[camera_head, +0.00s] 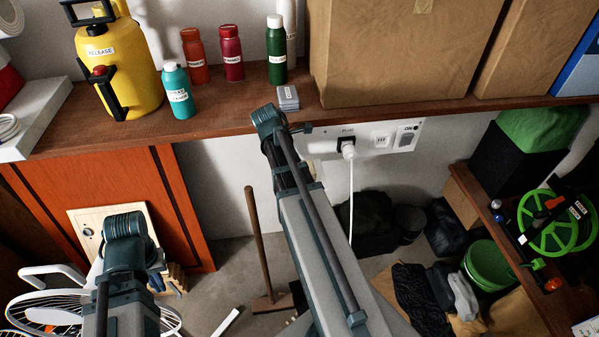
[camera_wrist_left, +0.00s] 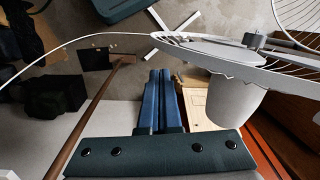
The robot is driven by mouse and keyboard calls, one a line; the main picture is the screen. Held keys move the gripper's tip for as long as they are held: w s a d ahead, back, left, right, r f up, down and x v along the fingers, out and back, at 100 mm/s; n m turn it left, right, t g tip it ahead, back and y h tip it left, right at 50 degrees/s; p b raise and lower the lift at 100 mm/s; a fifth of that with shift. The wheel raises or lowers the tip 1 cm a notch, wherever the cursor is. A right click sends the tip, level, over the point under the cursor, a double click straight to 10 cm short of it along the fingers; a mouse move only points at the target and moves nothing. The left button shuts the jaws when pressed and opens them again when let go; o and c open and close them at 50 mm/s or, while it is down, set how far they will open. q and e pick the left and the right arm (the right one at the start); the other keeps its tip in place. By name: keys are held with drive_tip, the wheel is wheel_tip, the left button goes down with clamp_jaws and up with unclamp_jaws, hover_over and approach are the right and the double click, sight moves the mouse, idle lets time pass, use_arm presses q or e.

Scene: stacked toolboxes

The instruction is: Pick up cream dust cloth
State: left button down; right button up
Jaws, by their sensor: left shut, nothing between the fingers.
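I cannot make out the cream dust cloth with certainty. A tan, cloth-like piece (camera_head: 467,327) lies low at the right in the head view, below a grey cloth (camera_head: 463,296) and beside dark folded fabric. My left gripper (camera_head: 156,282) is low at the left in the head view, partly hidden behind my own arm. In the left wrist view its two blue fingers (camera_wrist_left: 160,80) lie together, with nothing between them. My right arm reaches up the middle of the head view, and its gripper does not show.
A wooden shelf (camera_head: 225,124) with bottles and a yellow canister (camera_head: 118,65) crosses the back. A broom (camera_head: 262,250) leans near the left gripper. A white fan (camera_head: 45,312) stands at the lower left. A green bucket (camera_head: 487,265) is at the right.

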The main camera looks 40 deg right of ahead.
drive_tip(key=c, duration=1.3)
use_arm(q)
drive_tip(key=shift+r, duration=0.2)
use_arm(e)
drive_tip(key=shift+r, duration=0.2)
